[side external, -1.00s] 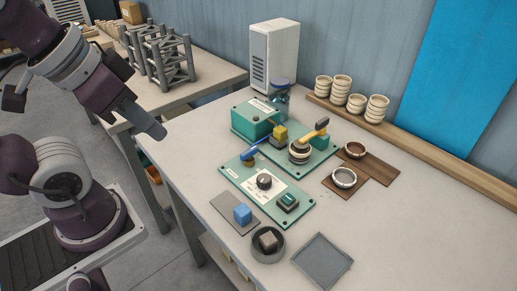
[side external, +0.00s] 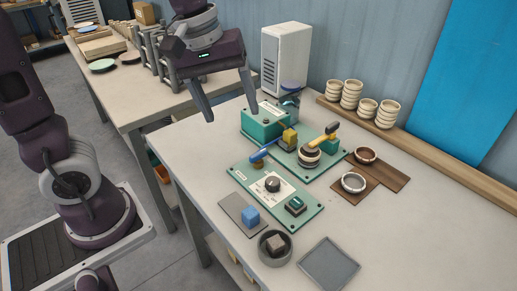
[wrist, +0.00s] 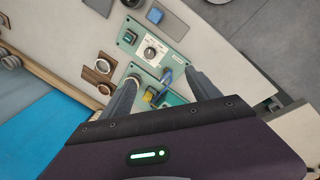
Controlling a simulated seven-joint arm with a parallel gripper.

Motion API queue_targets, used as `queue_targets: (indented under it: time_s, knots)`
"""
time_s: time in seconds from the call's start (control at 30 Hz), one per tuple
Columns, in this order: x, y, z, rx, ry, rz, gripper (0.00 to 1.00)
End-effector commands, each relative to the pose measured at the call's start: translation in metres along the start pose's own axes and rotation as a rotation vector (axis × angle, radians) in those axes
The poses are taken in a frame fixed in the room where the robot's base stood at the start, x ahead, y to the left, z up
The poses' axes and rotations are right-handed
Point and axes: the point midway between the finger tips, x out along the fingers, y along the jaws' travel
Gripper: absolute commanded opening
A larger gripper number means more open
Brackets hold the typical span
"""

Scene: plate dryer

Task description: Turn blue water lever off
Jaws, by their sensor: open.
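The blue lever (side external: 263,151) angles upward at the left end of the green panel assembly, above a brass-coloured fitting. In the wrist view the blue lever (wrist: 166,77) shows between my fingertips, but farther off. My gripper (side external: 231,114) is open and empty, its two fingers pointing down, above and left of the lever in the side view and apart from it. The gripper's fingers (wrist: 162,78) frame the panel in the wrist view.
The front panel has a black dial (side external: 272,184) and a green switch (side external: 296,204). A green box (side external: 257,124) and a white cabinet (side external: 285,58) stand behind. A blue cube (side external: 250,214), a round bowl (side external: 272,259) and a grey tray (side external: 329,262) are in front.

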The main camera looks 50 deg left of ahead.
Motion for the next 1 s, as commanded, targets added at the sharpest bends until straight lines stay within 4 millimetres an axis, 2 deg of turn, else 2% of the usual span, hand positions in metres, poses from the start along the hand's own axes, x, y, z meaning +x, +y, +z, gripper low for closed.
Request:
queue_targets:
  time_s: [0.03,0.1,0.2,0.3,0.47,0.7,0.83,1.0]
  knots:
    - [0.025,0.010,-0.019,-0.147,-0.028,-0.052,0.73]
    - [0.059,0.018,-0.045,-0.357,-0.035,-0.117,0.73]
    - [0.101,0.022,-0.070,-0.575,-0.016,-0.195,0.73]
    - [0.126,0.021,-0.083,-0.695,0.008,-0.238,0.73]
    - [0.148,0.017,-0.085,-0.742,0.018,-0.255,0.73]
    - [0.191,0.006,-0.082,-0.739,0.017,-0.254,0.73]
    - [0.201,0.004,-0.081,-0.737,0.018,-0.252,0.73]
    - [0.202,0.004,-0.081,-0.736,0.017,-0.251,0.73]
